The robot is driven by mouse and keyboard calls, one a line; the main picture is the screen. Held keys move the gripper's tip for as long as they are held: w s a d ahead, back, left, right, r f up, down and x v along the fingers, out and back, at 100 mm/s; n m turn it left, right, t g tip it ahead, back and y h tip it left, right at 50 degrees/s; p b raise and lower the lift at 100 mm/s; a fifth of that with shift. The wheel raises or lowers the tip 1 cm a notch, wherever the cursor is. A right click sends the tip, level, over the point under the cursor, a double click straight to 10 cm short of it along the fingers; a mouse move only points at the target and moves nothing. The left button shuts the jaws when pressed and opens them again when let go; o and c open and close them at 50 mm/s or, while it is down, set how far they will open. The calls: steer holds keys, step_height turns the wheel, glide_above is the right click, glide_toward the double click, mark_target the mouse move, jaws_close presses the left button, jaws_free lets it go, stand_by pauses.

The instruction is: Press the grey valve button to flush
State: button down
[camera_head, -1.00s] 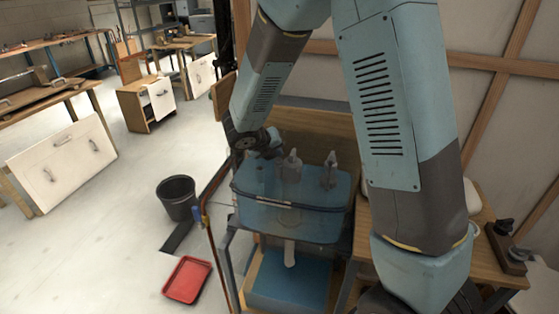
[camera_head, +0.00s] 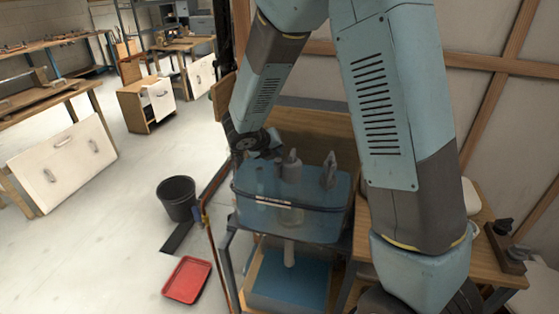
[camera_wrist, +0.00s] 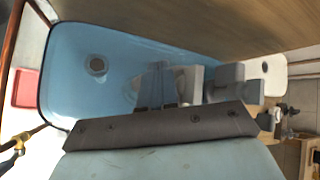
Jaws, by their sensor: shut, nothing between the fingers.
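A translucent blue tank (camera_head: 290,212) stands on a small frame in the head view. Two upright grey fittings show in it, one near the middle (camera_head: 290,166) and one to the right (camera_head: 329,171). I cannot tell which part is the grey valve button. In the wrist view the blue tank (camera_wrist: 70,85) has a round drain (camera_wrist: 97,65), with grey and white parts (camera_wrist: 231,78) to the right. My gripper (camera_wrist: 160,86) is shut and empty over the tank. My forearm comes down at the tank's left rear. Contact with the button cannot be made out.
A black bucket (camera_head: 176,198) and a red tray (camera_head: 187,279) are on the floor to the left. A copper pipe (camera_head: 208,245) runs upright by the tank's left side.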

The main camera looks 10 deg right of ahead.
steer(key=shift+s+a+f, duration=0.1)
steer(key=shift+s+f, duration=0.2)
steer(key=shift+f, duration=0.2)
steer(key=shift+s+a+f, duration=0.1)
steer(key=shift+s+f, duration=0.15)
steer(key=shift+f, duration=0.25)
steer(key=shift+r, duration=0.2)
stand_by(0.4)
steer(key=shift+a+r, duration=0.1)
step_height(320, 180, up, 6)
steer(key=shift+w+f, duration=0.1)
steer(key=shift+f, duration=0.15)
stand_by(0.5)
steer(key=shift+d, duration=0.2)
